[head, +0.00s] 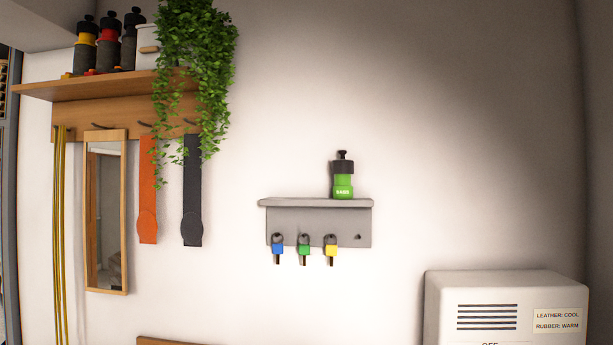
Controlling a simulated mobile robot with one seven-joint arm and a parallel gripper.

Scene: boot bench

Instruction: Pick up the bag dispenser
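My gripper is not in view.
Blue (277,248), green (304,249) and yellow (331,250) key tags hang below the grey shelf. A wooden shelf (100,86) at upper left holds dark bottles and a trailing plant (205,65). A mirror (106,215) hangs below it. A white unit (500,290) stands lower right.

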